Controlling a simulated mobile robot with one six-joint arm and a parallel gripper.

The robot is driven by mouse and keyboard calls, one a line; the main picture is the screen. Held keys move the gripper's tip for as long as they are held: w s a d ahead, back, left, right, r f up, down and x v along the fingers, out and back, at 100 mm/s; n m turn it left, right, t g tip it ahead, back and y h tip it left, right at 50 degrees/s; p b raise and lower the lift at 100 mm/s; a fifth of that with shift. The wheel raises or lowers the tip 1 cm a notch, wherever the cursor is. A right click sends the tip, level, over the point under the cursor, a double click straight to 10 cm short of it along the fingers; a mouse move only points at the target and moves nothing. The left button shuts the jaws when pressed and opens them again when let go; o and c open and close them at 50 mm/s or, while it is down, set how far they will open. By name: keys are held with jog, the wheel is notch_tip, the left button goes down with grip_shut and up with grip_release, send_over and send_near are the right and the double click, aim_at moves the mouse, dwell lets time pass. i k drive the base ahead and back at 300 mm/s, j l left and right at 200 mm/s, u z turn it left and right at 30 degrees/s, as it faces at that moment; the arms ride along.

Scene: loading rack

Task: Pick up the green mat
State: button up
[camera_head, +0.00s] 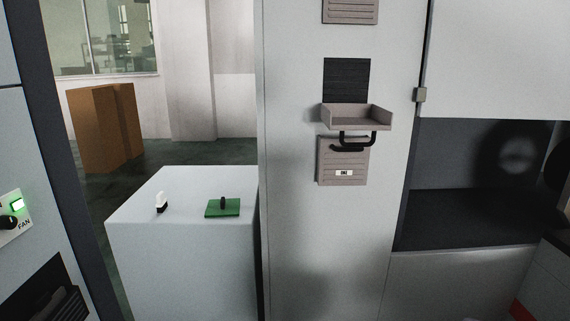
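The green mat (212,211) lies flat on top of a white block-shaped stand (180,245), near the stand's right side. A small black upright piece (223,202) stands on the mat. My gripper is not seen in this view, so its place relative to the mat does not show.
A small white and black object (161,203) stands left of the mat. A tall grey cabinet (300,220) with a small tray (355,122) rises just right of the stand. A panel with a lit green switch (17,205) is at the far left. Brown boxes (103,125) stand behind.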

aim_at(222, 208)
jog(key=i+j, duration=1.8)
jog(key=i, duration=0.2)
